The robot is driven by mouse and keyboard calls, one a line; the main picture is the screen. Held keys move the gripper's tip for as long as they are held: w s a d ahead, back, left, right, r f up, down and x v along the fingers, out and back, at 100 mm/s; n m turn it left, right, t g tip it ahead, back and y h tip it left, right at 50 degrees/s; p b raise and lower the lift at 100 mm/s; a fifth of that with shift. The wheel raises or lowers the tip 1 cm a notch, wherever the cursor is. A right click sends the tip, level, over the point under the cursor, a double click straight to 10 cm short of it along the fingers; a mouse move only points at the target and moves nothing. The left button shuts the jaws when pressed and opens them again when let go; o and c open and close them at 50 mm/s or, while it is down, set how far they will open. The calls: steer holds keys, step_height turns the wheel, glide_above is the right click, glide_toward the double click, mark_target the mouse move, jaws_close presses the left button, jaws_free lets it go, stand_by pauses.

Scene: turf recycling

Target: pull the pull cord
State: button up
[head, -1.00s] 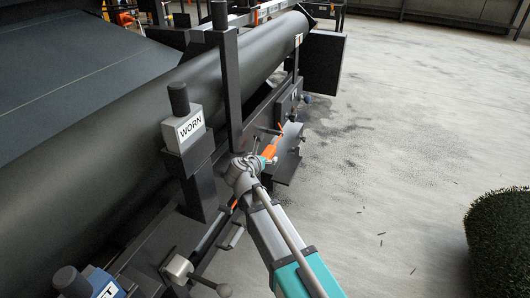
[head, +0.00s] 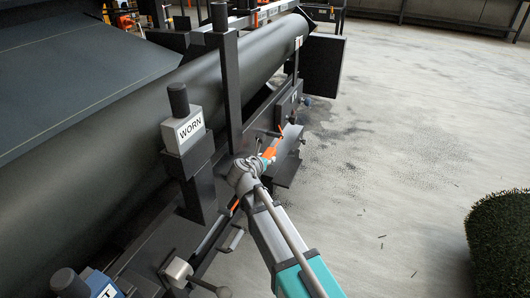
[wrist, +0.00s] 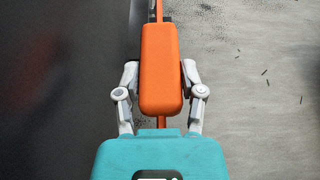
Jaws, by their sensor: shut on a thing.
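The pull cord's orange handle (wrist: 161,70) is a rounded block that fills the middle of the wrist view. A thin orange cord runs out of it at both ends. My gripper (wrist: 160,80) is shut on this handle, one finger on each side. In the head view the orange handle (head: 270,150) shows at the tip of my gripper (head: 265,158), beside the dark machine frame. A lower stretch of the orange cord (head: 235,205) shows past my wrist. Part of the handle is hidden by my wrist in the head view.
A large dark roller (head: 130,170) lies along the machine at left. A post labelled WORN (head: 184,132) stands close to my arm. A dark box (head: 324,62) sits at the machine's far end. Grey floor (head: 400,150) is open at right, with a turf roll (head: 500,240) at its edge.

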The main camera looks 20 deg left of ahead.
jaws_close()
steer(key=shift+f, duration=0.2)
steer(key=shift+f+b, duration=0.35)
steer(key=shift+b, duration=0.25)
steer(key=shift+f, duration=0.2)
steer(key=shift+r, duration=0.1)
steer(key=shift+r+p, duration=0.65)
steer(key=shift+r, duration=0.05)
